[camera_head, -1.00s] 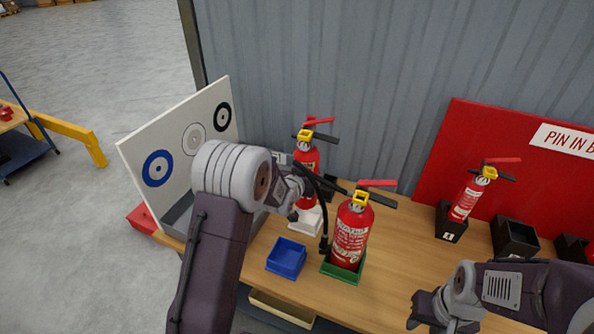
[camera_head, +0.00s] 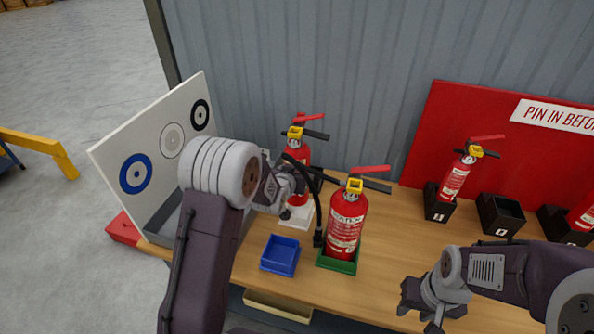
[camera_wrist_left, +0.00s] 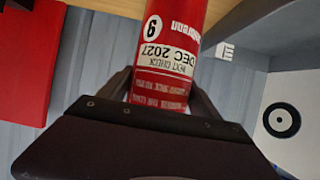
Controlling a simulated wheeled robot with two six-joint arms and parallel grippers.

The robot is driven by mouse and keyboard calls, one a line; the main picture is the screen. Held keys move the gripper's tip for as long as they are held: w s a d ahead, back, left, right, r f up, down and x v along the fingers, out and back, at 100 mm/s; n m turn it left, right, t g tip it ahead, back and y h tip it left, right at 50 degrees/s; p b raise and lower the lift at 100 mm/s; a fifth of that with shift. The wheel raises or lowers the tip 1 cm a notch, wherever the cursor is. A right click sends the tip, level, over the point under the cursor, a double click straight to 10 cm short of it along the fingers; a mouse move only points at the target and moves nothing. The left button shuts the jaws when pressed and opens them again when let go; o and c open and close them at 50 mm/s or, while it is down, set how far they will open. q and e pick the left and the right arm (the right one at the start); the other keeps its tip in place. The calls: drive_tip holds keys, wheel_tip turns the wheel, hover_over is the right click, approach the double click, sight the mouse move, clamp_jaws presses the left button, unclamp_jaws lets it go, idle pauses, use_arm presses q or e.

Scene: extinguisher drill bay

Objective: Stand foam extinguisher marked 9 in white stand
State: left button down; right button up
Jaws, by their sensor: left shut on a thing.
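The red foam extinguisher (camera_head: 298,152) with a yellow collar stands upright at the back left of the bench. The left wrist view shows its body (camera_wrist_left: 168,50) with a round 9 label and a DEC 2027 tag. My left gripper (camera_head: 290,184) is shut around its body. The white stand (camera_head: 296,217) is directly under the extinguisher and partly hidden by my gripper. Its red base shows at the stand, but I cannot tell whether it rests on the bottom. My right gripper (camera_head: 420,310) is open and empty over the bench's front right.
A larger red extinguisher (camera_head: 346,222) with a black hose stands in a green stand (camera_head: 337,264), close to the right. An empty blue stand (camera_head: 280,255) is in front. Black stands (camera_head: 500,215) line the back right. A target board (camera_head: 150,150) rises at left.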

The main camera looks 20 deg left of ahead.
use_arm(q)
drive_tip(key=shift+w+f+b, duration=0.15)
drive_tip(key=shift+f+b, duration=0.65)
drive_tip(key=shift+f, duration=0.3)
drive_tip(key=shift+r, duration=0.2)
idle(0.5)
